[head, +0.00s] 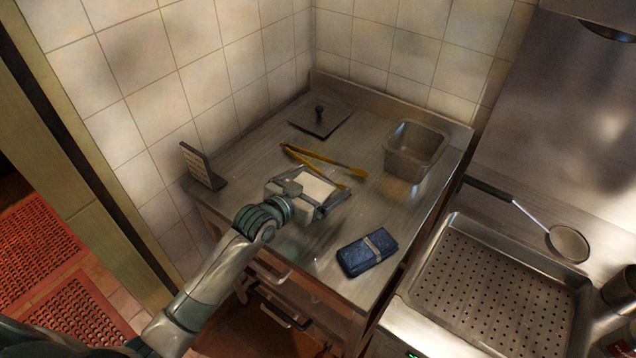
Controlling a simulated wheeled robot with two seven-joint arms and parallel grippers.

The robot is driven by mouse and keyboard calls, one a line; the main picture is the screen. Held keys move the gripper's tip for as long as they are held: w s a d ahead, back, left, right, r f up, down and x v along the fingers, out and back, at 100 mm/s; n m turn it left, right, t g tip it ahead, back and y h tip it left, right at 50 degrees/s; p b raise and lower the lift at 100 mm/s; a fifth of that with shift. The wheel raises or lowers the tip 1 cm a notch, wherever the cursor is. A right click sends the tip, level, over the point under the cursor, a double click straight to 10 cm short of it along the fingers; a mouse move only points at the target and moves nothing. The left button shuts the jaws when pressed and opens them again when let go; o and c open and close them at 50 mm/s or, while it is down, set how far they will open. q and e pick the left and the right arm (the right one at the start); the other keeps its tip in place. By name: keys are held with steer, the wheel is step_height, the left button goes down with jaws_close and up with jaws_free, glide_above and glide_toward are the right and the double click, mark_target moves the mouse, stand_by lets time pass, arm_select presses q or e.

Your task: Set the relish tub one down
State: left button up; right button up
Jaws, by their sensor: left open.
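My left gripper (328,192) is open over the middle of the steel worktable. A small pale-topped tub (313,186), which looks like the relish tub, sits at the gripper, between or just under its fingers. The gripper and wrist hide much of it, so I cannot tell whether its base rests flat on the table or whether a finger touches it. My right gripper is not in view.
On the steel worktable (240,200) are yellow-handled tongs (325,160) close behind the gripper, a deep steel pan (415,150), a dark blue bundle (367,252), a flat lid with a knob (319,118) and a standing grater (203,166). A perforated tray (495,290) and strainer (568,243) lie right.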

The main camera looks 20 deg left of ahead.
arm_select(q)
steer(key=shift+r, duration=0.15)
steer(key=shift+s+a+r, duration=0.1)
steer(key=shift+s+a, duration=0.15)
steer(key=shift+s, duration=0.4)
steer(key=b+v, duration=0.3)
steer(key=v, duration=0.7)
steer(key=shift+s+r, duration=0.2)
steer(key=shift+s, duration=0.05)
